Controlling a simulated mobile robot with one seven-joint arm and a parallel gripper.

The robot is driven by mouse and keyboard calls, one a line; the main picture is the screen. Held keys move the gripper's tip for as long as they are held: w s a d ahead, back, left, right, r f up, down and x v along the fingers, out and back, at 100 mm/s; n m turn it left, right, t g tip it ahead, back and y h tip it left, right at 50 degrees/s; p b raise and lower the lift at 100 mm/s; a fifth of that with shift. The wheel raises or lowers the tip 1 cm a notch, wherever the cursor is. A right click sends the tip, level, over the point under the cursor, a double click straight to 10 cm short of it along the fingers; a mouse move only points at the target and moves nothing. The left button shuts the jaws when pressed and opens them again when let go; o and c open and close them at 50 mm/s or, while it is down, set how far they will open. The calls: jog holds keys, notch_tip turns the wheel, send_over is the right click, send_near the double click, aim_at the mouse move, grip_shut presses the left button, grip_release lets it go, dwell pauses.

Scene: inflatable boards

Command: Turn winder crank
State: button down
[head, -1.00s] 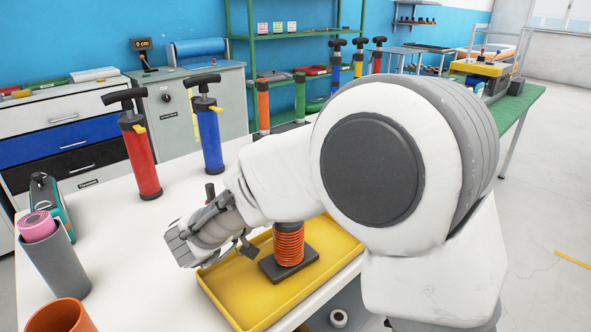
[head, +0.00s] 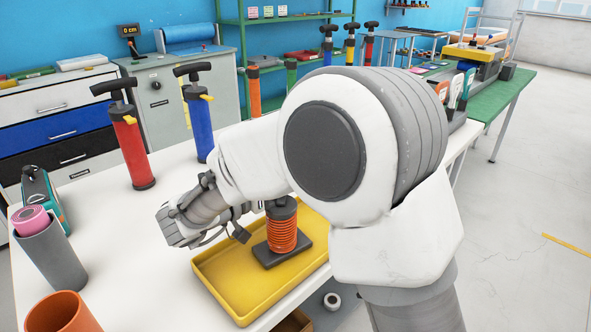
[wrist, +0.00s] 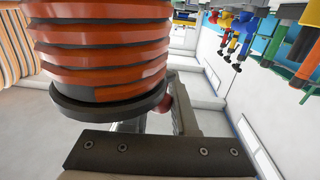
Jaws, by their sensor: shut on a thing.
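The winder is a spool wound in orange (head: 282,236) with a dark top, on a dark base plate inside a yellow tray (head: 240,313). The wrist view shows the orange winding (wrist: 100,50) and a dark round flange (wrist: 105,110) close up. My gripper (head: 240,222) is at the spool's left side in the head view. A small reddish knob, probably the crank's grip, shows just beside the flange (wrist: 167,101). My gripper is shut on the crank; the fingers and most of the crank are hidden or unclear.
A red pump (head: 131,150) and a blue pump (head: 199,125) stand on the white table behind. A grey tube (head: 52,255) with a pink roll and an orange tube (head: 62,315) are at left. Table is clear between them and the tray.

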dwell(0.4)
jog(key=c, duration=0.7)
grip_release()
jog(key=shift+a, duration=0.1)
jog(key=p+v, duration=0.2)
jog(key=v, duration=1)
